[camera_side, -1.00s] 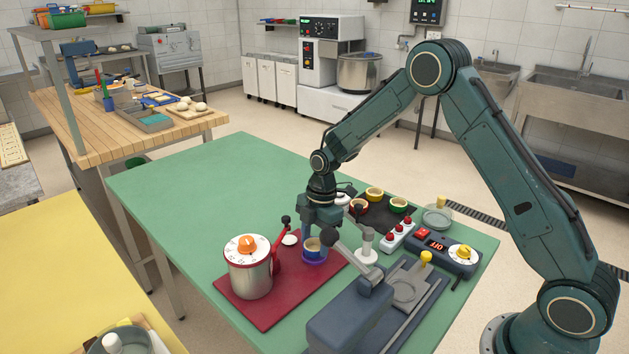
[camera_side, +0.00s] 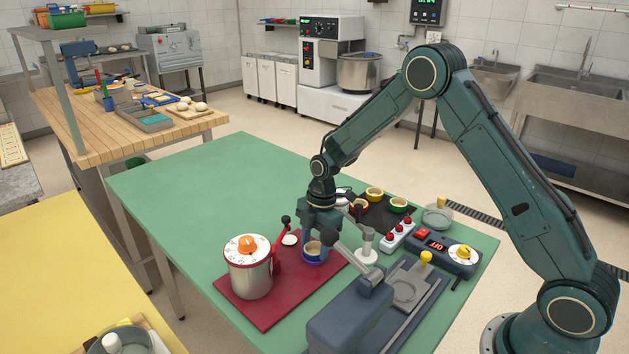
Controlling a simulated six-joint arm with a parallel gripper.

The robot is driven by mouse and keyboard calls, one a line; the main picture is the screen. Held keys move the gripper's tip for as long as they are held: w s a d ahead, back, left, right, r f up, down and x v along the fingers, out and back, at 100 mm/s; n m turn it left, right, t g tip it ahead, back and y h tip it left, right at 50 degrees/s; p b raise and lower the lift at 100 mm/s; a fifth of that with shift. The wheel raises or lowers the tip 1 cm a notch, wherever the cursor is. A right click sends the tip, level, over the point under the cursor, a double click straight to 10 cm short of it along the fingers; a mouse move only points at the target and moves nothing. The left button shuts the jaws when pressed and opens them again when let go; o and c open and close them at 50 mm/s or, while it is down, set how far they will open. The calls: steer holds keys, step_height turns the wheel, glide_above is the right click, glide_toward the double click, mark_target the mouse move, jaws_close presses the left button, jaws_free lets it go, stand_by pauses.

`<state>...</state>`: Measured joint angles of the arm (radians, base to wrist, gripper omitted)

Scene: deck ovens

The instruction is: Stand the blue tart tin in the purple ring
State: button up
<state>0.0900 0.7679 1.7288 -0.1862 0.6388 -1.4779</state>
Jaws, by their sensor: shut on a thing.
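The blue tart tin (camera_side: 313,256) has a tan filling or inside and is upright at the right part of the dark red mat (camera_side: 262,312). My gripper (camera_side: 314,242) points down and is shut on the tin. The purple ring (camera_side: 314,264) shows only as a thin band low around the tin. The tin appears to sit down inside the ring; whether it touches the bottom cannot be told.
A steel pot with an orange knob (camera_side: 247,243) and a red lever handle (camera_side: 282,245) stand left of my gripper. A grey lever press (camera_side: 352,310) is close in front. A black tray (camera_side: 378,216) holds red, yellow and green tins. The green table (camera_side: 190,200) is clear at left.

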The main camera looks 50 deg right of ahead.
steer(key=o, duration=0.7)
step_height(320, 180, up, 11)
steer(key=d, duration=0.1)
steer(key=shift+d, duration=0.3)
stand_by(1.0)
steer(key=shift+s, duration=0.1)
stand_by(0.3)
